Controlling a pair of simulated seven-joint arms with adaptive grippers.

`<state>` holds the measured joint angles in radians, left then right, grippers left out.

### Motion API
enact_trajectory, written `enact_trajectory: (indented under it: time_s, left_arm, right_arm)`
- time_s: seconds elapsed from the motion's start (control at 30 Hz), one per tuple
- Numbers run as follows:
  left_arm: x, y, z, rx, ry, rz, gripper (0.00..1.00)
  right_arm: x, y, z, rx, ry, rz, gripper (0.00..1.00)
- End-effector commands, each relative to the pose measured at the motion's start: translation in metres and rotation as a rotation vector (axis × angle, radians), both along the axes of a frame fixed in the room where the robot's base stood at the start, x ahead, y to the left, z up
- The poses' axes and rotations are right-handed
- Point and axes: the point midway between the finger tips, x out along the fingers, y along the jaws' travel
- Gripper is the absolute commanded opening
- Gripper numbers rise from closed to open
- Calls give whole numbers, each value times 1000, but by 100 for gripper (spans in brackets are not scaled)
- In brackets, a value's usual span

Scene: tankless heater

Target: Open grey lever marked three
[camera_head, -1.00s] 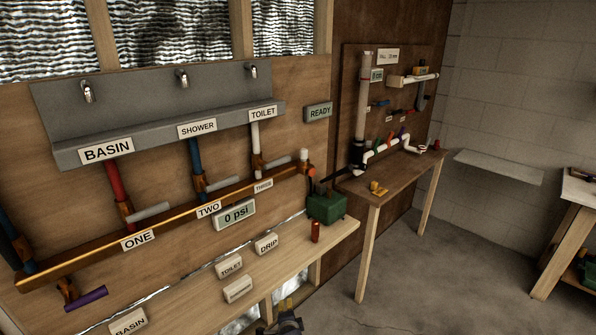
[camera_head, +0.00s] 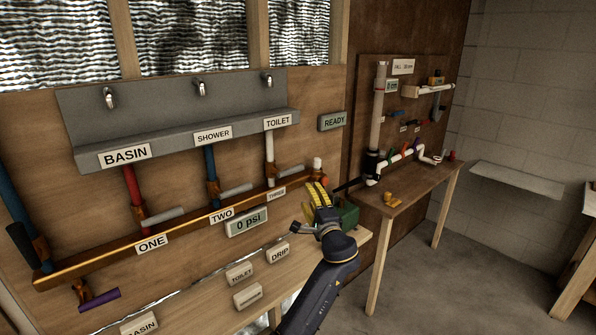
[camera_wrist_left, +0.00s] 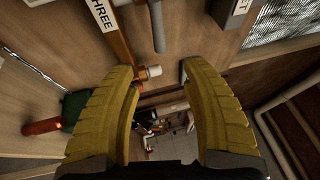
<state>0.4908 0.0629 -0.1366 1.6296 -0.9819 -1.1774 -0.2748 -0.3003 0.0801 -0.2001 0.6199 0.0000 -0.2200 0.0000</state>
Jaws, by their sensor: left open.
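The grey lever marked three (camera_head: 289,170) sticks out to the right from the copper pipe, above the "THREE" label (camera_head: 276,194) and below the toilet's white pipe. In the left wrist view, the lever (camera_wrist_left: 158,25) is at the top centre, beside the "THREE" label (camera_wrist_left: 102,13). My left gripper (camera_head: 316,194) has yellow fingers and is right of and below the lever, in front of the green box. In the left wrist view, its fingers (camera_wrist_left: 159,74) are spread, with nothing gripped. The lever lies beyond the fingertips, apart from them. My right gripper is not in view.
The copper manifold (camera_head: 180,226) also carries grey levers one (camera_head: 165,216) and two (camera_head: 237,189). A purple lever (camera_head: 100,299) is at lower left. A green box (camera_head: 348,214) stands behind my gripper. A red cylinder (camera_wrist_left: 42,127) shows beside it in the wrist view.

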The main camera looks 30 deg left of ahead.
Motion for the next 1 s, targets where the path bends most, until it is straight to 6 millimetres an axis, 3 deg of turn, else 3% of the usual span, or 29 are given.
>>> enact_trajectory:
  time_s: [0.6,1.0]
  left_arm:
    - [71,82,20,1,1,0,48]
    - [98,113,27,-1,1,0,48]
  right_arm:
    - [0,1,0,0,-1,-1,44]
    - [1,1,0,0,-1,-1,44]
